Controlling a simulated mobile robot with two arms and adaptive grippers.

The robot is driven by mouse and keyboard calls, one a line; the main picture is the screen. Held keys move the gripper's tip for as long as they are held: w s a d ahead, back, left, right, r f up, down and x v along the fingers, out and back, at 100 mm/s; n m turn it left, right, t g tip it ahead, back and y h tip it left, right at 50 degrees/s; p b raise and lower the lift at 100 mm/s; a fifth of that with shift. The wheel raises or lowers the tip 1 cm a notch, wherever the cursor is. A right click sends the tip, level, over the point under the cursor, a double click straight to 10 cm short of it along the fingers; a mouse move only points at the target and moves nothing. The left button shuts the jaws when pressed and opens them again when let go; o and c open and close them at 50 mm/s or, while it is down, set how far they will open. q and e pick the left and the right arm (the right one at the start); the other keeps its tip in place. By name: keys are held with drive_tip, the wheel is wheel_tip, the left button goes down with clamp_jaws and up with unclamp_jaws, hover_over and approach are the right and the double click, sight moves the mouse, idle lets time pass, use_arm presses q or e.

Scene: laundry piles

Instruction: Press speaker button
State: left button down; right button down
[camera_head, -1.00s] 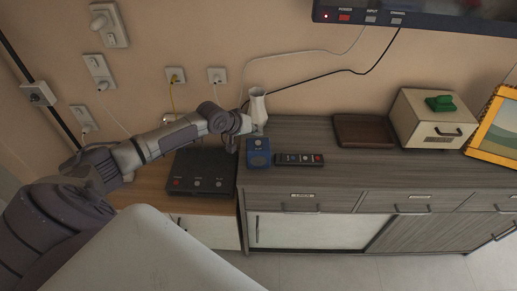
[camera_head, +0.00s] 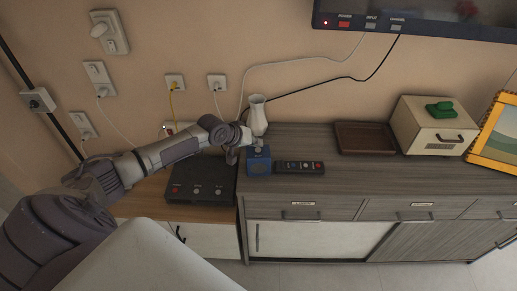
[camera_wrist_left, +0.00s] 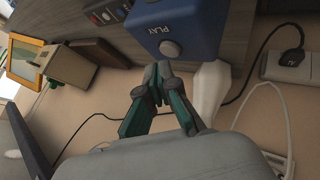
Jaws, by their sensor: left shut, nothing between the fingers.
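The speaker is a small blue box (camera_head: 258,165) on the left end of the grey wood cabinet. In the left wrist view the blue speaker (camera_wrist_left: 190,28) shows a "PLAY" label and a round grey-blue button (camera_wrist_left: 170,49). My left gripper (camera_head: 246,149) is at the speaker's upper left in the head view and hides part of its top edge. In the left wrist view my left gripper (camera_wrist_left: 159,72) is shut and empty, its fingertips just short of the button; contact cannot be made out. My right gripper is not in view.
A white vase (camera_head: 257,115) stands close behind the speaker. A dark remote (camera_head: 299,167) lies to its right, a black box with buttons (camera_head: 201,182) to its left. A brown tray (camera_head: 364,138) and a cream box (camera_head: 432,127) stand farther right. Cables hang along the wall.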

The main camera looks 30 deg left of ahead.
sight(256, 150)
use_arm(q)
drive_tip(key=shift+f, duration=0.15)
idle(0.5)
drive_tip(key=shift+f, duration=0.45)
idle(0.4)
drive_tip(key=shift+r+p, duration=0.6)
wheel_tip(256, 150, up, 6)
drive_tip(key=p, duration=0.5)
drive_tip(key=shift+p, duration=0.35)
